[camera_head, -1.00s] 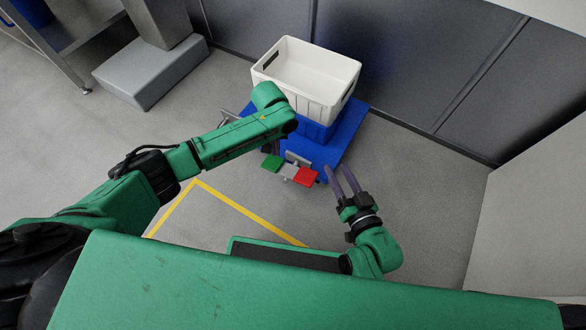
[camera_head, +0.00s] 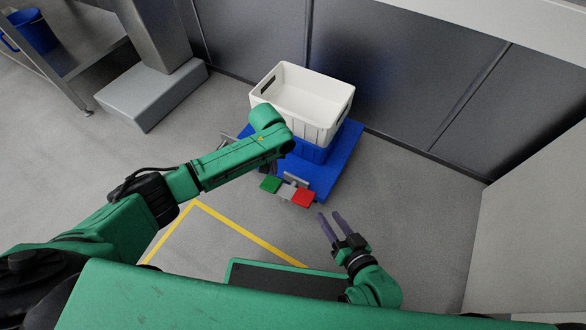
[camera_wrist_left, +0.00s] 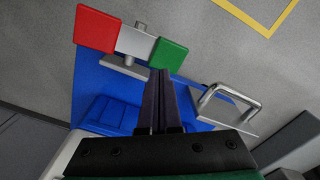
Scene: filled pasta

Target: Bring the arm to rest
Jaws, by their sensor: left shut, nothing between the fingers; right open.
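My left arm (camera_head: 235,160) reaches in from the left in the head view, its end over the near left side of a white crate. My right gripper (camera_head: 330,227) is at the lower right in the head view. Its two fingers are apart and empty, above the bare floor.
The white crate (camera_head: 318,120) sits on a blue crate (camera_head: 313,150) on the blue platform (camera_head: 345,160). Green (camera_head: 271,184) and red (camera_head: 304,198) pads stick out at its near edge. A metal handle (camera_wrist_left: 228,102) is beside it. Grey panels stand behind; floor at right is clear.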

